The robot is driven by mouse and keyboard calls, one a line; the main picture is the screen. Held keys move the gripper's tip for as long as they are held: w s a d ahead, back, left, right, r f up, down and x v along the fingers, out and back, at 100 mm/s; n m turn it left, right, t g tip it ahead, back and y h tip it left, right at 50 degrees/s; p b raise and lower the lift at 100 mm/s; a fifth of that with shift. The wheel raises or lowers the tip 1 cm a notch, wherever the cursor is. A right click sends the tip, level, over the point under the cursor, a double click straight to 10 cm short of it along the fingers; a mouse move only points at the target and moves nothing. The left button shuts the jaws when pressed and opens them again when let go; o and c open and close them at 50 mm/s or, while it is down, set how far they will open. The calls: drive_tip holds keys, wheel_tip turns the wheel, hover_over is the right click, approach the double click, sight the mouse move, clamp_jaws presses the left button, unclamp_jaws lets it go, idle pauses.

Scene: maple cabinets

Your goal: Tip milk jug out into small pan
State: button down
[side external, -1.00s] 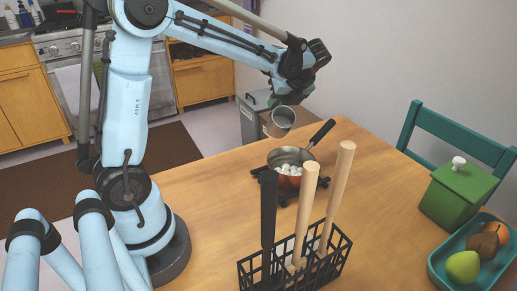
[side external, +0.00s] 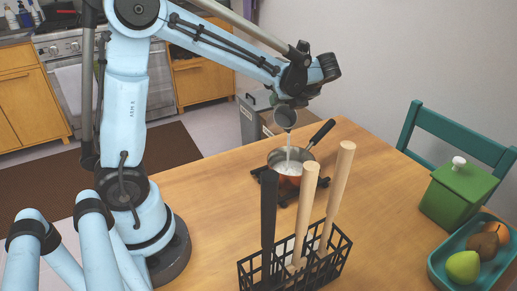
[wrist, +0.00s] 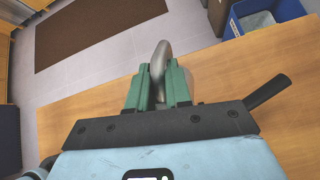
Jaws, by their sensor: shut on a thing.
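The milk jug (side external: 286,117) is a small grey metal jug, held tipped above the small pan. A white stream runs from it down into the pan. My gripper (wrist: 160,78) has green fingers shut on the jug's curved grey handle (wrist: 162,55) in the wrist view. The jug's body is hidden there; a black handle, likely the pan's, shows at right (wrist: 268,93).
A black wire rack (side external: 322,262) with tall wooden and black rods stands in front of the pan. A green lidded box (side external: 460,192) and a teal fruit tray (side external: 440,272) are at right. A teal chair (side external: 455,135) stands behind. A bin (side external: 247,125) is beyond the table edge.

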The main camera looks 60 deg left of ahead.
drive_tip(key=shift+s+d+r+y, duration=0.1)
drive_tip(key=shift+d+r+y, duration=0.3)
drive_tip(key=shift+y, duration=0.3)
drive_tip(key=shift+s+d+r+y, duration=0.1)
drive_tip(key=shift+d+r+y, duration=0.3)
drive_tip(key=shift+y, duration=0.3)
